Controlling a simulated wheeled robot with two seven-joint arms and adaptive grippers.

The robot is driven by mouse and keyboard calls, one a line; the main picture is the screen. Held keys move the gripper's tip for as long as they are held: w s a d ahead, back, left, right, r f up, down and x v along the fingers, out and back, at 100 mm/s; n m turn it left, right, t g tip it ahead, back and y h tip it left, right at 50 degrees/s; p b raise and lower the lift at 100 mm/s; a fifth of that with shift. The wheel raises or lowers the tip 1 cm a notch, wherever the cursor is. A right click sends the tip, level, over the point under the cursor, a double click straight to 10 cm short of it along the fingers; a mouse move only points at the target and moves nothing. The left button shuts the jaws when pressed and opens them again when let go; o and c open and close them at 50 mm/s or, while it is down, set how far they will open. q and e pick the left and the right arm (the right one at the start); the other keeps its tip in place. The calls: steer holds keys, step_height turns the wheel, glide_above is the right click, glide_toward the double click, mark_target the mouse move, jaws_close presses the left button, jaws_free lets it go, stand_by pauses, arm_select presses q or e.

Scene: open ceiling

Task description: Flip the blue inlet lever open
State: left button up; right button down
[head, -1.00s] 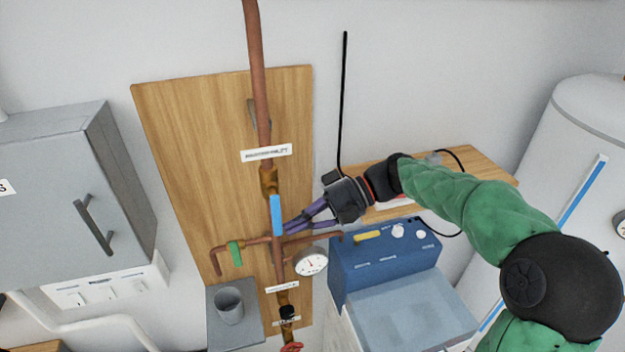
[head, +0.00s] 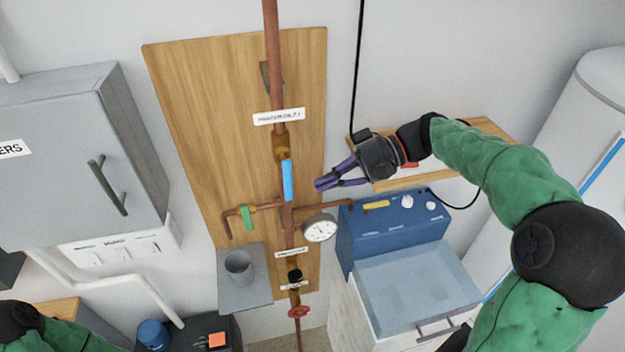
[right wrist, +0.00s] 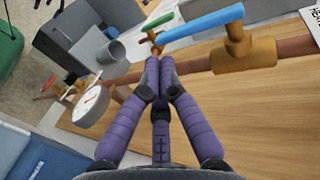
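The blue lever (head: 287,180) sits on the brass valve (head: 281,146) of the vertical copper pipe and lies along the pipe, pointing down. It also shows in the right wrist view (right wrist: 203,23), extending from the brass valve body (right wrist: 232,52). My right gripper (head: 317,185) is just right of the lever, apart from it and empty. In the right wrist view its purple fingertips (right wrist: 160,63) are together, below the lever's free end. My left gripper is out of view; only part of the left arm shows at bottom left.
A green lever (head: 247,217) is on the left branch pipe. A grey cup (head: 238,266) is on a ledge lower left. A red valve wheel (head: 299,312) is low on the pipe.

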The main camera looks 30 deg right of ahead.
steer(key=v, duration=0.8)
steer(key=shift+f, duration=0.1)
stand_by(0.3)
